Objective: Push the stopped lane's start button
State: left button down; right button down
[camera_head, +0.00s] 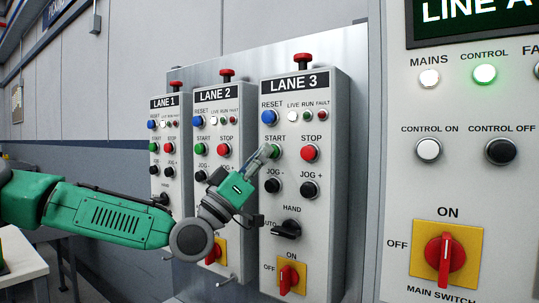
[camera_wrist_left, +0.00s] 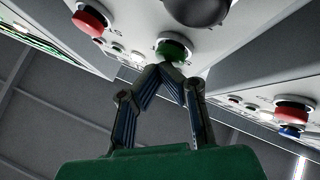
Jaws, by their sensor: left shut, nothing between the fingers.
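Three grey lane boxes stand side by side: LANE 1 (camera_head: 170,193), LANE 2 (camera_head: 232,101) and LANE 3 (camera_head: 321,230). Each has a green START button; LANE 3's (camera_head: 275,151) is partly covered by my fingers. LANE 2's START button (camera_head: 201,148) and LANE 1's (camera_head: 154,147) are clear. LANE 3's white LIVE lamp (camera_head: 292,116) looks lit; its small RUN lamp (camera_head: 309,116) looks dark. My left gripper (camera_head: 268,151) is shut and empty, its tips at LANE 3's START button. In the wrist view the tips (camera_wrist_left: 163,68) are at the green button (camera_wrist_left: 174,48); contact is unclear.
Red STOP buttons (camera_head: 309,152) sit right of START, black JOG buttons (camera_head: 272,185) below. A red mushroom button (camera_head: 303,58) tops LANE 3. The LINE panel (camera_head: 400,200) with a red main switch (camera_head: 445,259) stands close on the right. A pale table (camera_head: 20,265) is lower left.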

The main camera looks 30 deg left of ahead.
pick_arm(q)
jog(key=shift+w, duration=0.45)
dwell(0.3)
jog(key=shift+s, duration=1.2)
jog(key=s, duration=0.5)
jog(key=shift+a, duration=0.25)
dwell(0.7)
